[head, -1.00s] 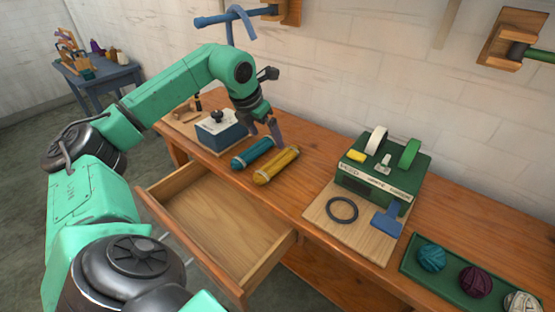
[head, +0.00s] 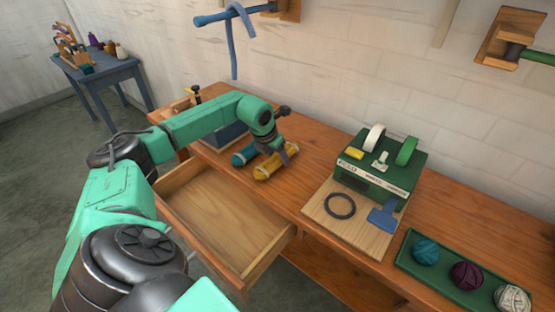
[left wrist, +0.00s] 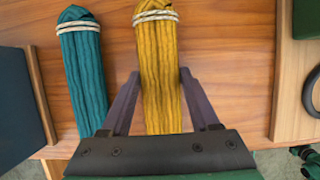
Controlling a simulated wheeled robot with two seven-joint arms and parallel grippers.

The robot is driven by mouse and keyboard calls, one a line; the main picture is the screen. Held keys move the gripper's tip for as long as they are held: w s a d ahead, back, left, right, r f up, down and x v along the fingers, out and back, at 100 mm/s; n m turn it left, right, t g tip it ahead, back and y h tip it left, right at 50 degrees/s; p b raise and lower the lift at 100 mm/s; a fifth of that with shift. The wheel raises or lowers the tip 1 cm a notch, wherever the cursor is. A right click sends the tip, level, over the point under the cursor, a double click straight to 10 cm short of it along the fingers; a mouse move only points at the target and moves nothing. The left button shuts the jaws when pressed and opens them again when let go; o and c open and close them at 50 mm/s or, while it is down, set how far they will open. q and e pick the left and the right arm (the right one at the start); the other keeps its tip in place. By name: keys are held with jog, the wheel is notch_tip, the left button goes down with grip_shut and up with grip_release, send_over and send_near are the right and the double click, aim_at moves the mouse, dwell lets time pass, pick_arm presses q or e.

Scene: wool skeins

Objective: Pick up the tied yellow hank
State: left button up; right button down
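The tied yellow hank (head: 263,172) lies on the wooden workbench, partly hidden by my left gripper (head: 277,158) in the head view. In the left wrist view the yellow hank (left wrist: 159,45) runs up the middle, with a pale cord tied round its far end. My left gripper (left wrist: 160,78) is open, with one finger on each side of the yellow hank. The gaps at the fingertips look small; I cannot tell whether they touch. A teal hank (left wrist: 82,60) lies to the left, apart from the fingers. My right gripper is not in view.
A blue box (head: 228,134) stands left of the hanks. An open drawer (head: 215,215) juts out in front. To the right are a green machine (head: 378,165) on a board and a green tray (head: 405,262) with several yarn balls. A blue strip hangs from a wall peg.

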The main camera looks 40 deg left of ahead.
pick_arm(q)
jog(key=c, duration=0.6)
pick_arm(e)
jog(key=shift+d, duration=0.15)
